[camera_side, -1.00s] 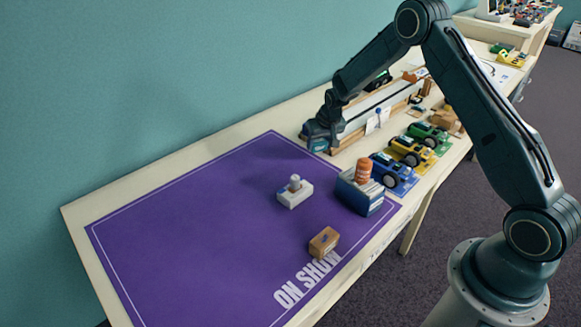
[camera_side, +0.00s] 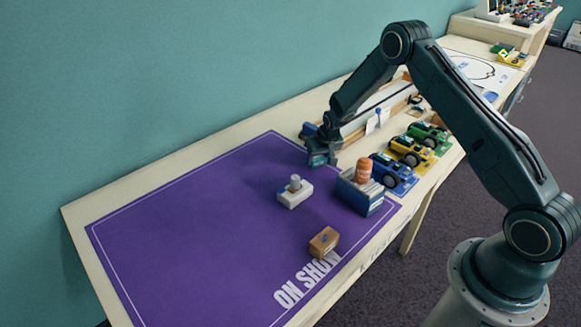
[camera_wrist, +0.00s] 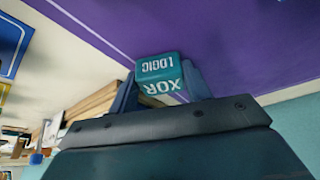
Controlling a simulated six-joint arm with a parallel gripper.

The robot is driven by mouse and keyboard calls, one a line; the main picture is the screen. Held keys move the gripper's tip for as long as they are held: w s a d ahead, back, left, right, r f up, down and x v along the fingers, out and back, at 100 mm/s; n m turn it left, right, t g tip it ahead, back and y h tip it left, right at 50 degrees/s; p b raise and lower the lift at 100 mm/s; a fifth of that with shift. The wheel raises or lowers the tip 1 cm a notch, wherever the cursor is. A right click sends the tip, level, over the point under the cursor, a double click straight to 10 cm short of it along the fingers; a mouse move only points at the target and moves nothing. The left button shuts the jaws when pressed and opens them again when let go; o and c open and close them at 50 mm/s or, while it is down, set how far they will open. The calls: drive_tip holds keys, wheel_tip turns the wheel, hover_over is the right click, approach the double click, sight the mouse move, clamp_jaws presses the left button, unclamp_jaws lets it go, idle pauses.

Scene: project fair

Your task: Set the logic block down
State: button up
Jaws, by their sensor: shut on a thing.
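My gripper (camera_side: 320,150) is shut on a teal logic block (camera_wrist: 160,68). The block's face reads "LOGIC" and "XOR" in white in the wrist view, and it sits between the two fingertips. In the side view the block (camera_side: 318,159) is a small teal shape under the jaws, at the far right corner area of the purple mat (camera_side: 190,260). The gripper looks to be above the mat; the exact gap under the block is hard to tell.
On the mat stand a white-and-blue block with a grey knob (camera_side: 295,192), a blue-and-white box (camera_side: 358,193) bearing an orange cylinder (camera_side: 364,170), and a small brown box (camera_side: 324,242). Toy cars, including a blue one (camera_side: 394,172), line the right. The mat's left half is clear.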

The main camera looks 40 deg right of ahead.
drive_tip(key=shift+f, duration=0.15)
drive_tip(key=o, duration=1)
drive_tip(key=shift+c, duration=0.2)
drive_tip(key=v, duration=1.2)
drive_tip(key=shift+s+r, duration=0.1)
drive_tip(key=shift+r, duration=0.15)
